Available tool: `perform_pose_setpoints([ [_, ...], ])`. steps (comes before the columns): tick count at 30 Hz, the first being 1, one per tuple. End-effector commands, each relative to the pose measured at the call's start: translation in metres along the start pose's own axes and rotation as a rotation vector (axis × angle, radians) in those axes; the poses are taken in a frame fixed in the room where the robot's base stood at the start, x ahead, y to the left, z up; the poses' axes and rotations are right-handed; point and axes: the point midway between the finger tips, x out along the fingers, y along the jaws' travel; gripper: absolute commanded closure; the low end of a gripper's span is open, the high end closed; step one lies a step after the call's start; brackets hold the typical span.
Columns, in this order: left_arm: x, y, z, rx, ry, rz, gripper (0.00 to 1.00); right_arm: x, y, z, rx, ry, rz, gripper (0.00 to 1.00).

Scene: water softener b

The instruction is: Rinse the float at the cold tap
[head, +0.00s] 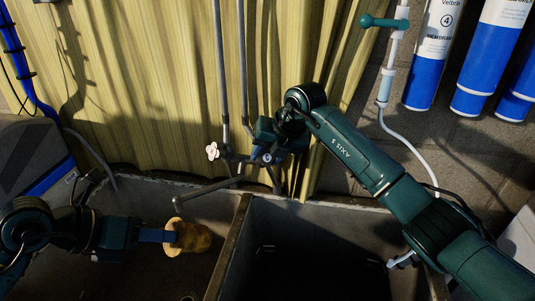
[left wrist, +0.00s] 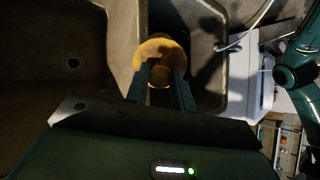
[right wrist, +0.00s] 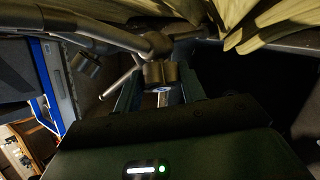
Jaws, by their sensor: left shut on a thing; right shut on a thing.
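The float (head: 197,238) is a yellow-orange rounded block. My left gripper (head: 172,236) is shut on it over the left basin, just below the tip of the spout (head: 205,189) in the head view. In the left wrist view the float (left wrist: 162,49) sits between the two fingers (left wrist: 161,80). My right gripper (head: 272,155) is shut on the blue-marked cold tap handle (head: 265,158), which also shows between its fingers in the right wrist view (right wrist: 162,88). The tap's other handle (head: 212,151) is pale with a red mark. No water stream is visible.
The sink has two basins with a divider (head: 228,250) between them. The right basin (head: 310,250) is dark and looks empty. A yellow curtain (head: 150,80) hangs behind the tap pipes. Blue-and-white cylinders (head: 430,60) and a thin hose (head: 392,125) are at right.

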Motion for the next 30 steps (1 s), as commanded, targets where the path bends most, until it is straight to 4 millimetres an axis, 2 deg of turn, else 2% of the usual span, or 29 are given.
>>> perform_pose_setpoints([
  [4,0.0,0.0,0.0,0.0,0.0,0.0,1.0,0.0,0.0,0.0,0.0,0.0,0.0,0.82],
  [8,0.001,0.001,-0.001,0.0,0.0,0.0,1.0,0.0,0.0,0.0,-0.02,-0.001,-0.015,0.82],
  [18,0.011,0.009,-0.01,0.0,0.0,0.0,1.0,0.001,0.002,0.0,-0.217,-0.002,-0.17,0.83],
  [29,0.011,0.008,-0.01,0.0,0.0,0.0,1.0,0.0,0.002,0.0,-0.235,0.0,-0.185,0.82],
  [30,0.011,0.008,-0.009,0.0,0.0,0.0,1.0,0.0,0.002,0.0,-0.235,0.0,-0.185,0.56],
])
